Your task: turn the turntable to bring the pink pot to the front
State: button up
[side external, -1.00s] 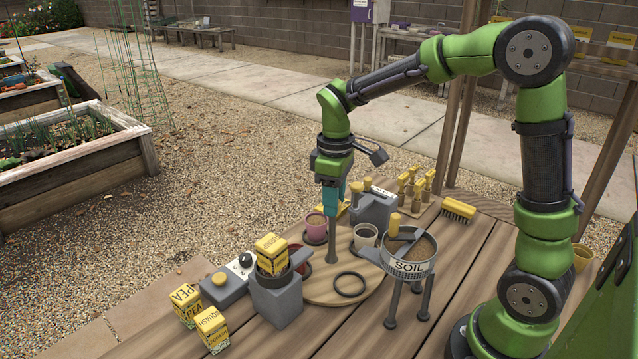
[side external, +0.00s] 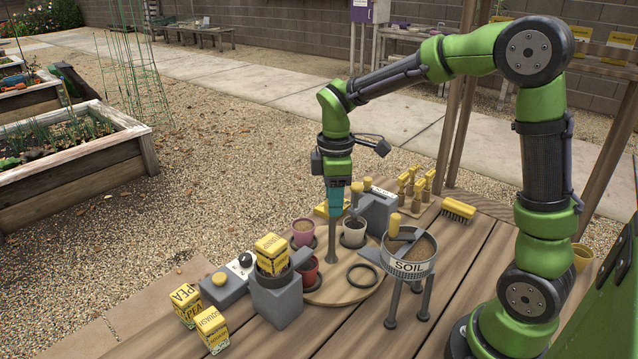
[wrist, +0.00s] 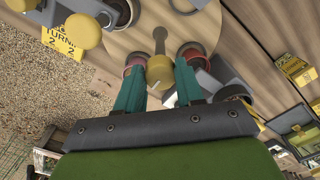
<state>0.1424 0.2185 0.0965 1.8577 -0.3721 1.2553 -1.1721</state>
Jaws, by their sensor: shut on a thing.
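The round wooden turntable (side external: 340,291) lies on the planks with a post (side external: 332,245) at its centre. The pink pot (side external: 303,236) stands on its far-left part in the side view. A white pot (side external: 354,236) is at its far right and a red pot (side external: 309,281) at its near left. An empty black ring (side external: 363,275) lies at its near right. My gripper (side external: 335,214) is upright over the post.
A soil sieve (side external: 410,262) on legs stands close at the right. A grey block holding a yellow seed box (side external: 271,247) stands at the near left, and another grey block (side external: 378,212) behind right. A yellow brush (side external: 458,209) lies further right.

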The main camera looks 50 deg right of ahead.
jog(key=shift+r, duration=0.1)
jog(key=o, duration=1)
jog(key=shift+o, duration=0.2)
notch_tip(320, 180, up, 17)
jog(key=shift+f, duration=0.2)
notch_tip(320, 180, down, 17)
jog(key=shift+r, duration=0.1)
dwell(0.4)
